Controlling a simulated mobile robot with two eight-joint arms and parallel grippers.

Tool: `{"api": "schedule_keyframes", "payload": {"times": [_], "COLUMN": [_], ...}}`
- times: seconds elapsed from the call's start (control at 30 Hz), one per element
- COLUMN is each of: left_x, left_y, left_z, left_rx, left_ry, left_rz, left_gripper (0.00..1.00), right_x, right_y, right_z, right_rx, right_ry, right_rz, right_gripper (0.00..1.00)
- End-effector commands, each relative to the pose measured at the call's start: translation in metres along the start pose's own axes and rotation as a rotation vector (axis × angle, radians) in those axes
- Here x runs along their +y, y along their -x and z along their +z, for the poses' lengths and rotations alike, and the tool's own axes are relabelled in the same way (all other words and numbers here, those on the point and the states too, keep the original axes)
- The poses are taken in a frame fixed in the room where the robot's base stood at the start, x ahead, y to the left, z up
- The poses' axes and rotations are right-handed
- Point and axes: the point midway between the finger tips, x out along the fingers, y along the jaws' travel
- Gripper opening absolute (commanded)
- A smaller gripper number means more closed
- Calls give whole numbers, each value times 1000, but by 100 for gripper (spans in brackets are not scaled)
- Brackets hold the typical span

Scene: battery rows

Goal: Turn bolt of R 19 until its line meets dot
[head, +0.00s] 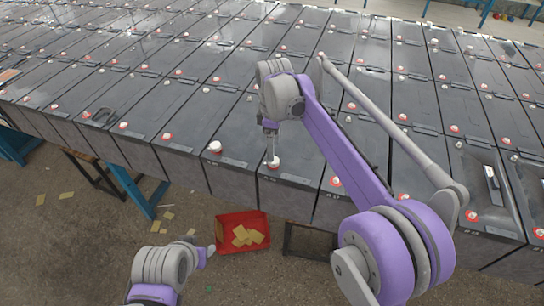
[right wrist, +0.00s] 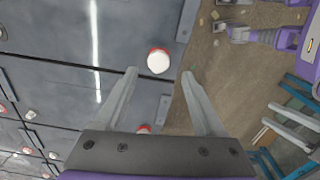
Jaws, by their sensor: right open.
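A white-capped bolt with a red base (head: 273,162) stands near the front edge of a dark battery, just below my right gripper (head: 270,150). In the right wrist view the bolt (right wrist: 158,61) lies between and slightly beyond the two fingertips (right wrist: 160,74). The right gripper is open, with a gap on both sides of the cap, and holds nothing. No line or dot on the bolt can be made out, and the label R 19 cannot be read. My left gripper (head: 208,252) is low in front of the batteries, near the red bin; its fingers are too small to judge.
Rows of dark batteries with several red-and-white bolts fill the view. Another white cap (head: 215,147) stands just left. A red bin (head: 243,232) with yellowish pieces sits on the floor. A tool-like object (head: 491,178) lies in an open recess at right.

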Motion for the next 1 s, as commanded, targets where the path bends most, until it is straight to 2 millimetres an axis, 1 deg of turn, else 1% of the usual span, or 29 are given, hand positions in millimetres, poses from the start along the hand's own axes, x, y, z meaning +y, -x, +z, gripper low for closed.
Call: {"api": "schedule_keyframes", "payload": {"times": [0.03, 0.1, 0.2, 0.3, 0.43, 0.67, 0.7, 0.87, 1.0], "left_x": [0, 0, 0, 0, 0, 0, 0, 0, 0], "left_y": [-1, -2, -2, -2, -2, -2, -2, -2, -2], "left_z": [1, 2, 3, 3, 3, 3, 3, 3, 3], "left_rx": [-1, -2, -3, -3, -3, -3, -3, -3, -3], "left_ry": [0, 0, 0, 0, 0, 0, 0, 0, 0], "left_rz": [0, 0, 0, 0, 0, 0, 0, 0, 0], "left_gripper": [50, 50, 50, 50, 50, 50, 50, 50, 50], "right_x": [0, 0, 0, 0, 0, 0, 0, 0, 0], "right_y": [-11, -23, -37, -47, -52, -53, -53, -53, -53], "right_z": [0, 0, 0, 0, 0, 0, 0, 0, 0], "right_rx": [0, 0, 0, 0, 0, 0, 0, 0, 0], "right_ry": [0, -1, -1, -1, -1, -1, -1, -1, -1], "right_rz": [0, 0, 0, 1, 1, 1, 1, 1, 1], "right_gripper": [71, 71, 71, 71, 71, 71, 69, 40, 15]}}
